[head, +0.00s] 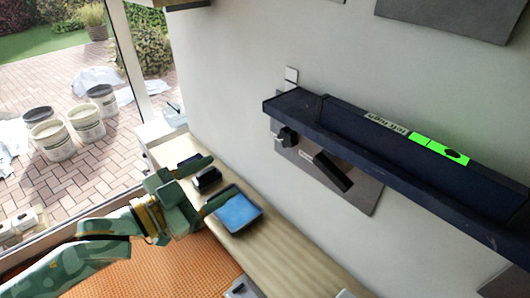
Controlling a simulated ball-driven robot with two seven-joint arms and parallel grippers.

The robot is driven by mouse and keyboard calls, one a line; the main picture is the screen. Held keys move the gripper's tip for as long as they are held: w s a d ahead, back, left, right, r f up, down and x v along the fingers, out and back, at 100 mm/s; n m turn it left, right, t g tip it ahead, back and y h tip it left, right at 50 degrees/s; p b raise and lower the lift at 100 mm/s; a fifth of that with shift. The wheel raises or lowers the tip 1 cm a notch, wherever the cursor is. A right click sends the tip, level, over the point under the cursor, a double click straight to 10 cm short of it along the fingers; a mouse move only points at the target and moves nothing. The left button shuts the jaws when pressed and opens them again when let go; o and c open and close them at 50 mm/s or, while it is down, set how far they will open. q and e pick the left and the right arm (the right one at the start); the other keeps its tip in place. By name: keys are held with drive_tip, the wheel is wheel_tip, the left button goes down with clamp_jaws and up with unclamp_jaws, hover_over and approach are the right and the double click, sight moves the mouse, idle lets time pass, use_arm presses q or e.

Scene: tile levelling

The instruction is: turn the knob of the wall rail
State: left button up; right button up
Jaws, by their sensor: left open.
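The wall rail (400,165) is a long dark blue ledge running along the wall, sloping down to the right in the picture. A bright green strip (438,149) with dark marks and a small label sit on it. Below its left end is a grey plate (362,193). A small dark knob (287,137) sticks out at the plate's left, and a black bar-shaped handle (331,171) lies slanted across its middle. I cannot tell which one turns. My left gripper (217,177) is open, left of and below the plate, apart from both. My right gripper is not in view.
A wooden counter (272,250) runs along the wall, bearing a tablet with a blue screen (237,211) and a small black object (207,178) near my left gripper. An orange mat (185,265) lies below. A glass opening shows buckets (52,140) on paving outside.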

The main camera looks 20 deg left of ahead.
use_arm(q)
drive_tip(key=s+d+r, duration=0.1)
approach(284, 140)
drive_tip(key=b+x, duration=0.1)
drive_tip(key=x, duration=0.6)
drive_tip(key=shift+w+d, duration=0.25)
drive_tip(key=shift+w, duration=0.05)
drive_tip(key=shift+w+d, duration=0.15)
drive_tip(key=shift+w, duration=0.1)
